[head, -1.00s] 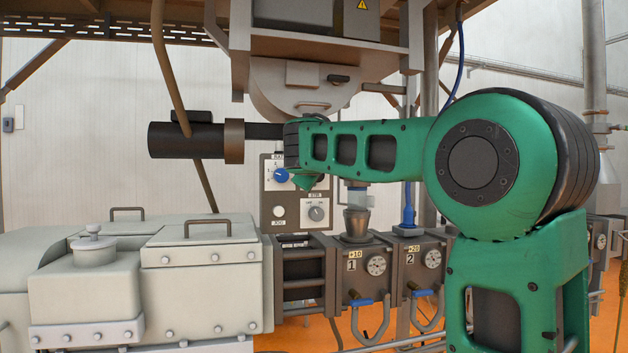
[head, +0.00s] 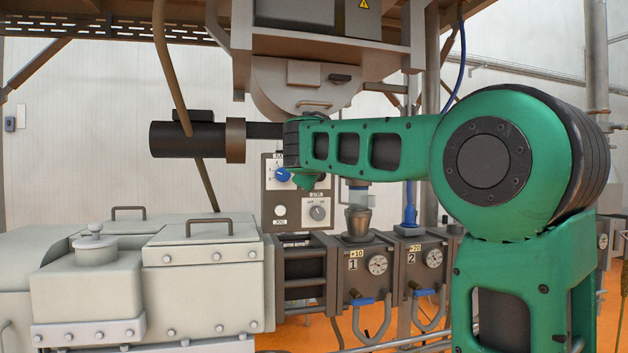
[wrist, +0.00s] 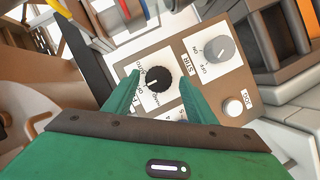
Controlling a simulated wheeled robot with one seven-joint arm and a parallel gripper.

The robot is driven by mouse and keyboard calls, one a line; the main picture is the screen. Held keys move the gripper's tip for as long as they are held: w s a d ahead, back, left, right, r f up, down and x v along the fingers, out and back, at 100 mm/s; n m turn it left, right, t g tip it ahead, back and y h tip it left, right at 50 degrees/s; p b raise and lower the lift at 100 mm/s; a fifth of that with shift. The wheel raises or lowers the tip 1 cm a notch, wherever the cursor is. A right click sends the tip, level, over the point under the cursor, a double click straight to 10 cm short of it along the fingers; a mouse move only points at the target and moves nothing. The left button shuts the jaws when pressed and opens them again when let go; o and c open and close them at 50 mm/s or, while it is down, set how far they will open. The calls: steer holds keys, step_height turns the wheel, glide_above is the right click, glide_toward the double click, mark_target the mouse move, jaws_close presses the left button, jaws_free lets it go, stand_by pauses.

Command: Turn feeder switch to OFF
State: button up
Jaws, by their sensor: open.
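In the head view my gripper (head: 308,180) is in front of the control panel (head: 297,223) and hides most of this knob.
A grey STIR knob (wrist: 219,48) and a white JOG button (wrist: 233,107) sit beside it on the panel. A blue knob (head: 282,175) shows at the panel's upper left. Pale machine covers (head: 200,245) stand left, and feed blocks with gauges (head: 377,265) stand right below my arm.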

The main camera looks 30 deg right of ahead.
steer(key=v, duration=1)
steer(key=shift+f, duration=0.1)
steer(key=s+d+f+m+g+y, duration=0.2)
steer(key=s+d+f+m+g, duration=0.15)
steer(key=s+f, duration=0.7)
steer(key=s+d+f+m+g+y, duration=0.2)
steer(key=s+f+g, duration=0.25)
steer(key=f, duration=1.05)
steer(key=s+a+f+m+g+y, duration=0.2)
steer(key=s+a+f, duration=0.1)
steer(key=s+f, duration=0.6)
steer(key=s+a+f+m+g+y, duration=0.3)
steer(key=s+f, duration=0.6)
steer(key=s, duration=0.5)
steer(key=shift+s+a+f, duration=0.2)
steer(key=shift+a, duration=0.3)
